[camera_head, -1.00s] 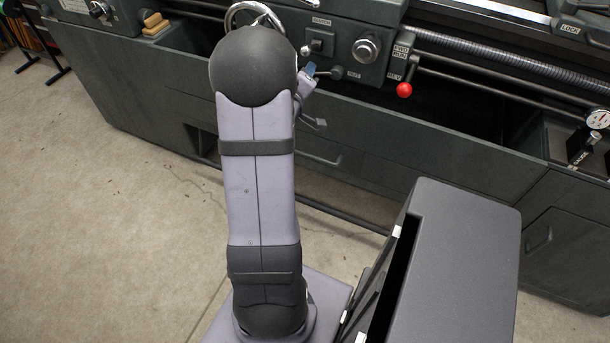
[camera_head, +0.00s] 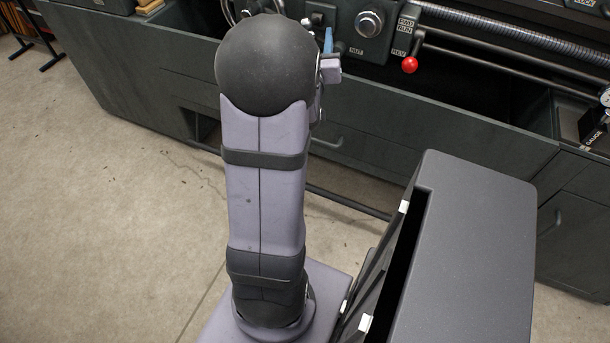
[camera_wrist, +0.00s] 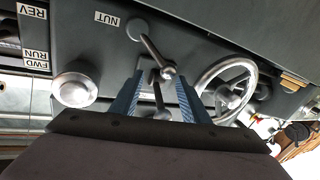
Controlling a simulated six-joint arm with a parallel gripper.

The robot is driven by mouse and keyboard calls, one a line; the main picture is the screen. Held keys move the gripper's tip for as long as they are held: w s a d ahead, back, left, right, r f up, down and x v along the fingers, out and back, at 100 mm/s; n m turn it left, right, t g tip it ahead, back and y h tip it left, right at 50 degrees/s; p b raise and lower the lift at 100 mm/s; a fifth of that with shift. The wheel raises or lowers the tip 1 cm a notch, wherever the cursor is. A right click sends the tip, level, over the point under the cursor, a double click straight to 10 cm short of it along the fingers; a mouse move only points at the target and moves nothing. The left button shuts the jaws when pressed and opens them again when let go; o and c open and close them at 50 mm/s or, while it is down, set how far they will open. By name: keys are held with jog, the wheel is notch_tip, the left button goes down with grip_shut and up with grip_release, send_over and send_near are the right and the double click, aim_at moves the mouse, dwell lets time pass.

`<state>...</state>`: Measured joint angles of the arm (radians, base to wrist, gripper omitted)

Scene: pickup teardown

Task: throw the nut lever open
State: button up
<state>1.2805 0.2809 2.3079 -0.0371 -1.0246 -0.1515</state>
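The nut lever (camera_wrist: 153,51) is a metal rod with a round knob, on the grey panel by the NUT label (camera_wrist: 107,18) in the wrist view. Its round pivot is beside the label, and the rod slants down to the right. My gripper (camera_wrist: 159,82) is open, with two blue fingers spread. The nut lever's knob shows at the fingertips, between them in the picture; I cannot tell whether they touch. In the head view, one blue finger of my gripper (camera_head: 328,40) shows beside the panel, and my arm hides part of the lever area.
Another metal knob (camera_wrist: 162,113) shows between the fingers lower down. A handwheel (camera_wrist: 228,88) is to the right and a round dial (camera_wrist: 75,85) to the left. A red-knobbed lever (camera_head: 409,65) stands right of the panel. A dark cabinet (camera_head: 470,240) stands near my base.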

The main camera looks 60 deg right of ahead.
jog(key=v, duration=0.7)
jog(key=s+a+f+m+g+y, duration=0.1)
jog(key=a+f+y, duration=0.15)
jog(key=f, duration=0.45)
jog(key=s+a+f+g+y, duration=0.1)
jog(key=f+y, duration=0.3)
jog(key=f, duration=0.3)
jog(key=s+a+f+g+y, duration=0.2)
jog(key=a+f+y, duration=0.4)
jog(key=a+f, duration=0.3)
jog(key=shift+s+a+m+y, duration=0.4)
jog(key=shift+s+a, duration=0.25)
jog(key=shift+a, duration=0.65)
